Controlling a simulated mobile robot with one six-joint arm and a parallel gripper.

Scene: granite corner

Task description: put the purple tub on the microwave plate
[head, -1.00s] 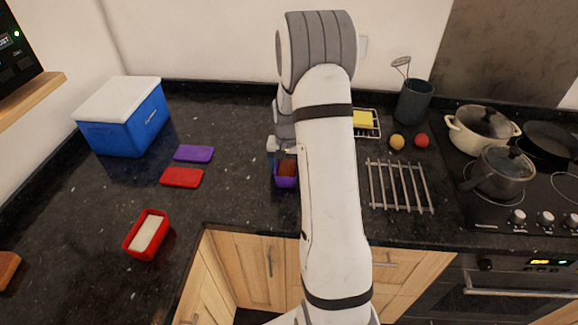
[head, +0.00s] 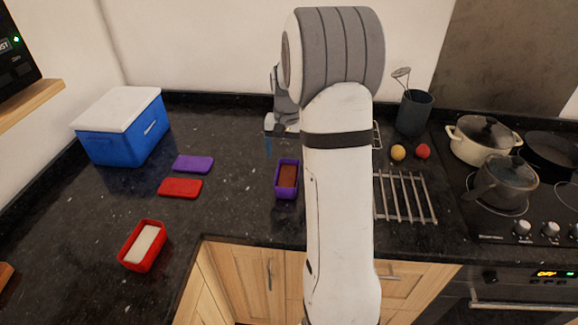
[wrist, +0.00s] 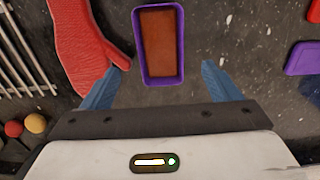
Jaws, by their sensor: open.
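The purple tub (head: 287,178) with brown contents stands on the dark counter, just left of my arm. In the wrist view the tub (wrist: 160,45) lies ahead of and partly between my open fingers, with a gap on each side. My gripper (wrist: 163,68) has two blue fingers and holds nothing. In the head view my gripper (head: 268,143) shows beyond and slightly left of the tub, partly hidden by my arm. The microwave (head: 14,45) shows only in part at the upper left; its plate is not in view.
A red mitt (wrist: 82,45) lies close beside the tub. A purple lid (head: 193,164), red lid (head: 180,188), red tub (head: 130,258) and blue cooler (head: 115,140) are on the left. A metal rack (head: 405,198) and stove pots (head: 500,180) are on the right.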

